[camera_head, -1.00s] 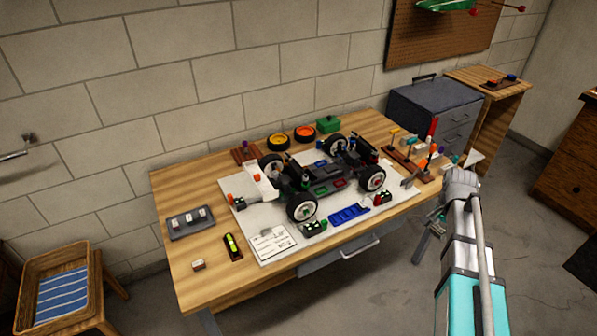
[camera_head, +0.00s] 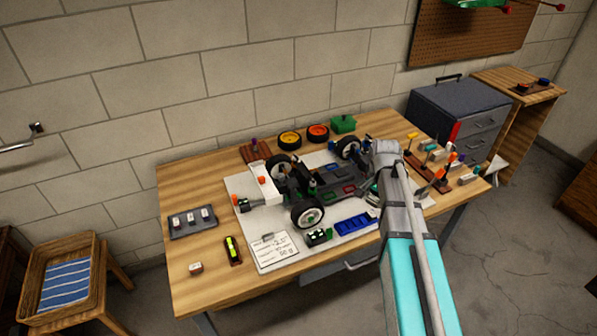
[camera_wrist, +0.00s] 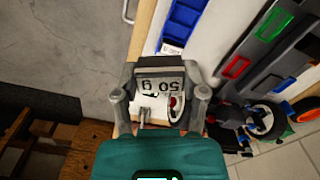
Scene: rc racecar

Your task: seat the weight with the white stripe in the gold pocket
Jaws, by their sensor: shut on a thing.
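My gripper (camera_wrist: 158,100) is shut on a small grey weight (camera_wrist: 160,74) marked "50 g", which shows upside down between the fingers in the wrist view. A white patch lies below the marking; I cannot tell if it is the white stripe. In the head view my arm hides the gripper and weight, near the right front of the car. The car chassis (camera_head: 319,191) stands on a white mat (camera_head: 262,220). In the wrist view its deck has a green pocket (camera_wrist: 275,23), a red pocket (camera_wrist: 237,67) and a blue one (camera_wrist: 284,85). I cannot make out a gold pocket.
A blue tray (camera_head: 352,223) lies in front of the car. A grey holder (camera_head: 193,231) with small blocks, a single block (camera_head: 195,268), a level (camera_head: 233,250) and a printed card (camera_head: 274,252) are at left. Upright tools in a rack (camera_head: 430,172) crowd the right.

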